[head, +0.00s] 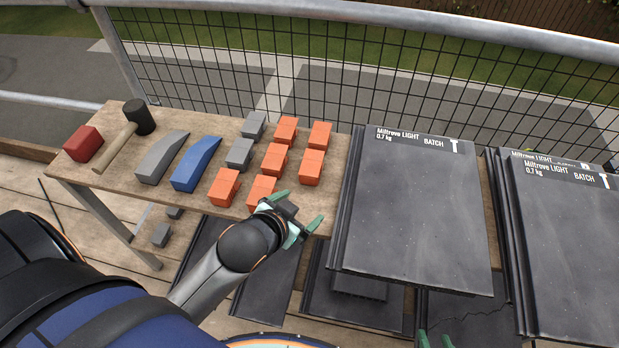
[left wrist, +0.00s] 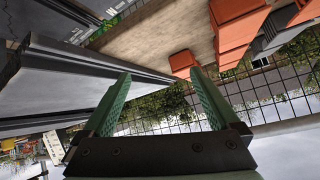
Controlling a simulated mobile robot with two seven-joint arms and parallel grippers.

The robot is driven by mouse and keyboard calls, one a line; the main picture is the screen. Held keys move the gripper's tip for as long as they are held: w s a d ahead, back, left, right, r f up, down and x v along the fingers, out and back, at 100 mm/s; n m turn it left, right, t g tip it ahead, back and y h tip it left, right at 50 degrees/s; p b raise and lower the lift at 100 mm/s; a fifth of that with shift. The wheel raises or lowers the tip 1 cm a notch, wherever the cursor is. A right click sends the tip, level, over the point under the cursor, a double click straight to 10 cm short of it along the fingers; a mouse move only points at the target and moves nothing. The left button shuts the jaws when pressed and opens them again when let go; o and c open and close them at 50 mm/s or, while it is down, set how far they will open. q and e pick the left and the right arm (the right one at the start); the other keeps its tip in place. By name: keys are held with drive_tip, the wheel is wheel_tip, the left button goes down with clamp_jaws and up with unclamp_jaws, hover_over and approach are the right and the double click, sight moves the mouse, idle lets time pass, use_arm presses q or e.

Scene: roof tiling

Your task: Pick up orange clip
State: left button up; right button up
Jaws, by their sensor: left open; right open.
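Several orange clips stand in loose rows on the wooden table, among them a near-left clip (head: 223,188), a near-middle clip (head: 261,190), a right clip (head: 309,167) and a far-right clip (head: 320,135). My left gripper (head: 296,211) is open and empty at the table's front edge, just right of the near-middle clip. In the left wrist view, my left gripper's green fingers (left wrist: 160,73) are spread with nothing between them. A small orange clip (left wrist: 183,62) shows beyond the right fingertip, and larger orange clips (left wrist: 238,22) are at upper right. My right gripper (head: 434,341) shows only its fingertips at the bottom edge, apart.
Grey clips (head: 240,154), a blue wedge (head: 195,163), a grey wedge (head: 162,157), a mallet (head: 139,117) and a red block (head: 84,143) share the table (head: 205,122). Dark tile stacks (head: 415,215) stand close on the right. A mesh fence (head: 330,85) runs behind.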

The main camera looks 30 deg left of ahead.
use_arm(q)
drive_tip(key=w+d+r+m+t+h, duration=0.4)
drive_tip(key=w+d+r+t, duration=0.15)
drive_tip(key=r, duration=0.45)
drive_tip(key=w+d+r+m+t+h, duration=0.35)
drive_tip(key=w+d+r, duration=0.2)
drive_tip(key=r, duration=0.45)
drive_tip(key=s+d+r+m+g+h, duration=0.1)
drive_tip(key=s+d+m+g+h, duration=0.2)
drive_tip(key=d+m+g+h, duration=0.55)
drive_tip(key=s+d+r+m+g+h, duration=0.25)
drive_tip(key=d+m+g+h, duration=0.2)
drive_tip(key=m, duration=0.65)
drive_tip(key=m+g+y, duration=0.3)
drive_tip(key=g+y, duration=0.3)
drive_tip(key=y, duration=1.4)
hover_over(309, 174)
drive_tip(key=f, duration=2.1)
drive_tip(key=shift+s+a+f+b, duration=0.15)
drive_tip(key=shift+s+f+b, duration=0.05)
drive_tip(key=shift+s+b, duration=0.2)
drive_tip(key=shift+w+f, duration=0.2)
drive_tip(key=shift+f, duration=1.35)
drive_tip(key=shift+w+f, duration=0.15)
drive_tip(key=shift+f, duration=1.35)
